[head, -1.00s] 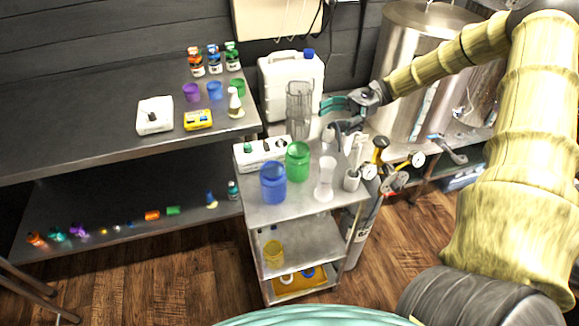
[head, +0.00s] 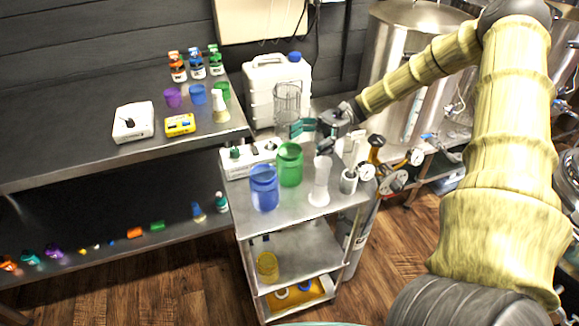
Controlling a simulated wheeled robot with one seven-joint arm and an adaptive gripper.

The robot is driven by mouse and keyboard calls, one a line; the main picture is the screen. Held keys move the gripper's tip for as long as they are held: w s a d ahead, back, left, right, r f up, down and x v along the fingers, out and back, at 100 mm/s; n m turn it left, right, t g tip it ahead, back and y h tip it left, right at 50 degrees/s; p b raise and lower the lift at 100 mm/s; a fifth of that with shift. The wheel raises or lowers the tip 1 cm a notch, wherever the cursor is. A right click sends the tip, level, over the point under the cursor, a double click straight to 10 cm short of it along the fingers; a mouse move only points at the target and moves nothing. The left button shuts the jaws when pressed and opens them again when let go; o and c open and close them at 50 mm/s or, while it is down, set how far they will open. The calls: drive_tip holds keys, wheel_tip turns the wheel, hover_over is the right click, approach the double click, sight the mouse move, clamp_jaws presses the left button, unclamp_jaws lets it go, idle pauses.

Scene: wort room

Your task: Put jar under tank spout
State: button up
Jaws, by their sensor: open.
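A blue jar (head: 264,188) and a green jar (head: 289,165) stand upright on the top of a steel cart (head: 290,215). A yellow jar (head: 267,266) stands on the cart's middle shelf. A large steel tank (head: 392,75) stands at the back right; small fittings with blue parts (head: 428,137) show low on the tanks, but I cannot tell which is the spout. My gripper (head: 303,128) is open and empty, behind the green jar. Its teal fingertips are close to a tall clear vessel (head: 287,98); I cannot tell whether they touch it.
A white jerrycan (head: 265,85) stands behind the clear vessel. The cart top also holds a white device (head: 240,162), a clear cylinder (head: 320,180) and a holder cup (head: 348,182). Gauges (head: 393,180) stand right of the cart. A steel bench (head: 60,140) is at left.

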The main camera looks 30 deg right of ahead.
sight(298, 145)
drive_tip(key=shift+s+a+p, duration=0.15)
drive_tip(key=shift+a, duration=0.9)
drive_tip(key=shift+s+a+p, duration=0.1)
drive_tip(key=shift+s+a, duration=0.1)
drive_tip(key=shift+a, duration=0.9)
drive_tip(key=shift+s+a+p, duration=0.15)
drive_tip(key=shift+a, duration=0.9)
drive_tip(key=c, duration=1.7)
